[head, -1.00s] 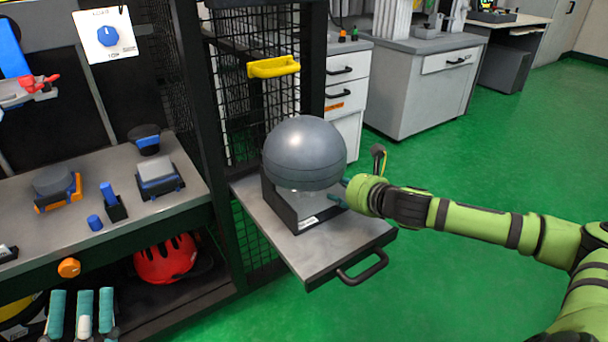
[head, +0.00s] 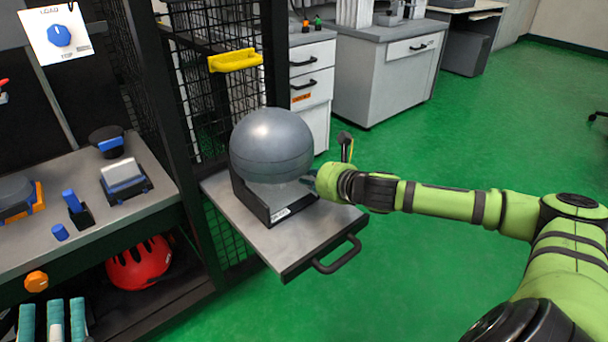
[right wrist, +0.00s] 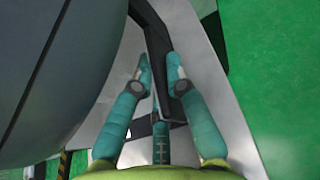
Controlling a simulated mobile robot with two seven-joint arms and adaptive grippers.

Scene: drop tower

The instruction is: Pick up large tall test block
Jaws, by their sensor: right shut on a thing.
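No piece is clearly the large tall test block. A big grey ball (head: 271,146) sits on a black angled stand (head: 252,202) on the pulled-out tray (head: 292,250). My right gripper (head: 314,184) is at the stand's right side, below the ball. In the right wrist view its fingers (right wrist: 159,80) are on both sides of the stand's black bar (right wrist: 157,38), shut on it. My left gripper (head: 52,322) shows three teal fingers, apart, at the lower left, cut off by the picture's bottom edge. Its gap looks empty.
The left bench (head: 150,205) holds a blue block in a black holder (head: 75,207), a blue cylinder (head: 59,232) and a white-topped piece (head: 122,174). A red helmet (head: 139,263) lies below. A mesh cage post (head: 168,110) stands left of the tray.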

